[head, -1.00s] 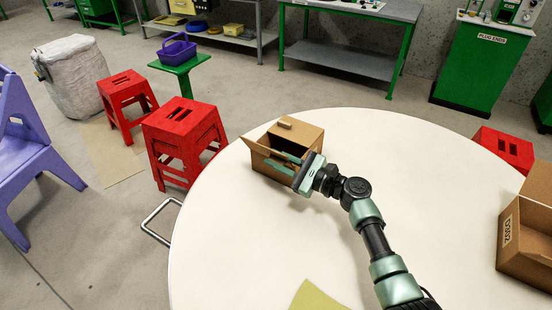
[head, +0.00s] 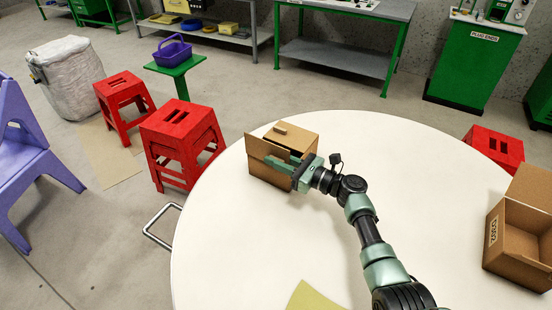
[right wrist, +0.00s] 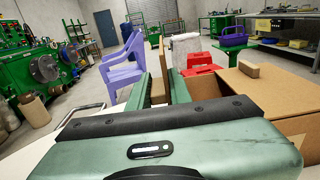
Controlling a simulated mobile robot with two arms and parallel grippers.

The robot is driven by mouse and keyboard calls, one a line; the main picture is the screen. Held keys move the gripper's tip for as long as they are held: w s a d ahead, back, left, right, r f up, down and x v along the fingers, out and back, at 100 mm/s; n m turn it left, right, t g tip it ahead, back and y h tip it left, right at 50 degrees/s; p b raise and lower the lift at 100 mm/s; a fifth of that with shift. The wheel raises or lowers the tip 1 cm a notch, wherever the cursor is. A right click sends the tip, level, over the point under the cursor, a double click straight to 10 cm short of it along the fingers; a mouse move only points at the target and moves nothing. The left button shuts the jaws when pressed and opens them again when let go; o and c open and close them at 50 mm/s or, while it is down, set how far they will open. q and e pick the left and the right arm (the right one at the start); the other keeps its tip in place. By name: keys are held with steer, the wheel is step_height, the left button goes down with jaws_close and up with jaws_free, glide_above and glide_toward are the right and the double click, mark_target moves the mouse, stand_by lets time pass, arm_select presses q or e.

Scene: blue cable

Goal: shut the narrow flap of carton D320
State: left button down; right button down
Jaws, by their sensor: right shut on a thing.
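A brown carton (head: 272,174) stands on the round white table, with its top partly open; it also shows in the right wrist view (right wrist: 238,92). No label on it is readable. A brown flap (head: 263,148) stands up at its left side. My right gripper (head: 284,164) is at the carton's open near side. In the right wrist view its two green fingers (right wrist: 160,88) are shut on a narrow brown flap (right wrist: 158,92). The fingers partly hide the carton's opening. My left gripper is in neither view.
A small brown block (head: 280,129) lies on the carton's top. Another open carton (head: 515,250), with a sideways label hard to read, stands at the table's right. A yellow-green sheet (head: 312,297) lies at the front. Red stools (head: 183,140) stand beyond the table (head: 230,240).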

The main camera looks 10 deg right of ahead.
steer(key=c, duration=1.4)
jaws_free()
steer(key=shift+o, duration=0.2)
steer(key=v, duration=0.7)
steer(key=shift+s+d, duration=0.25)
